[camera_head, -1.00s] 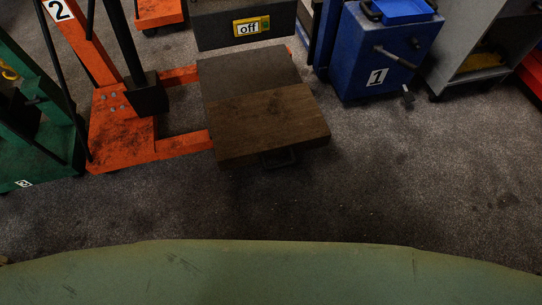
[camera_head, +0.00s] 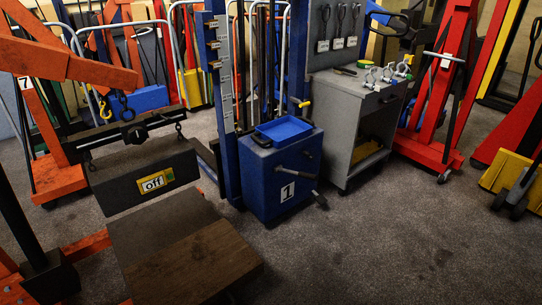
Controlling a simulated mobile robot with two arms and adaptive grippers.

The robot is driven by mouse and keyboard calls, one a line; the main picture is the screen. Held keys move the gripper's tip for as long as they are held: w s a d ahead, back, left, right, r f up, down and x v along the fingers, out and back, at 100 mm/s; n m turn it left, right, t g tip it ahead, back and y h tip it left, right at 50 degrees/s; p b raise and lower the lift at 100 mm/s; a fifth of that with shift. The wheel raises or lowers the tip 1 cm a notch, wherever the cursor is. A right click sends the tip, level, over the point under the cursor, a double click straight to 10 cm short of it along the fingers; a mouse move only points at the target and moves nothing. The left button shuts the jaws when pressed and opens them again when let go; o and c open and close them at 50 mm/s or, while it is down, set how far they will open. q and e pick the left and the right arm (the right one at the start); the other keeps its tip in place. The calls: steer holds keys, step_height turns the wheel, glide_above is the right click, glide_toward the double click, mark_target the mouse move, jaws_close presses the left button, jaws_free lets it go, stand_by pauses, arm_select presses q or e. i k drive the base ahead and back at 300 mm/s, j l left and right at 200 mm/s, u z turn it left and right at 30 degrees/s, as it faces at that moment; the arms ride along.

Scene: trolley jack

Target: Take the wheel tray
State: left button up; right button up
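No tray here is clearly marked as the wheel tray. A shallow blue tray (camera_head: 283,131) sits on top of a blue cabinet (camera_head: 262,180) labelled 1, which has handles on its front and side. A brown wooden-topped block (camera_head: 195,268) with a grey rear part lies at the lower left, by an orange lift frame. No wheel can be made out in the blue tray. Neither of my grippers shows in this view.
A grey tool cart (camera_head: 355,115) carrying shackles stands right of the blue cabinet. A red crane (camera_head: 435,105) stands further right. Carpet (camera_head: 400,245) is clear at the lower right.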

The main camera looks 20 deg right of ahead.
mark_target(282, 131)
steer(key=i+l, duration=0.2)
steer(key=l, duration=0.15)
steer(key=i+l+u, duration=0.1)
steer(key=i+l, duration=0.15)
steer(key=l, duration=0.15)
steer(key=i+l, duration=0.2)
steer(key=l, duration=0.2)
steer(key=i+l+u, duration=0.15)
steer(key=l, duration=0.2)
steer(key=i+l, duration=0.25)
steer(key=l, duration=0.2)
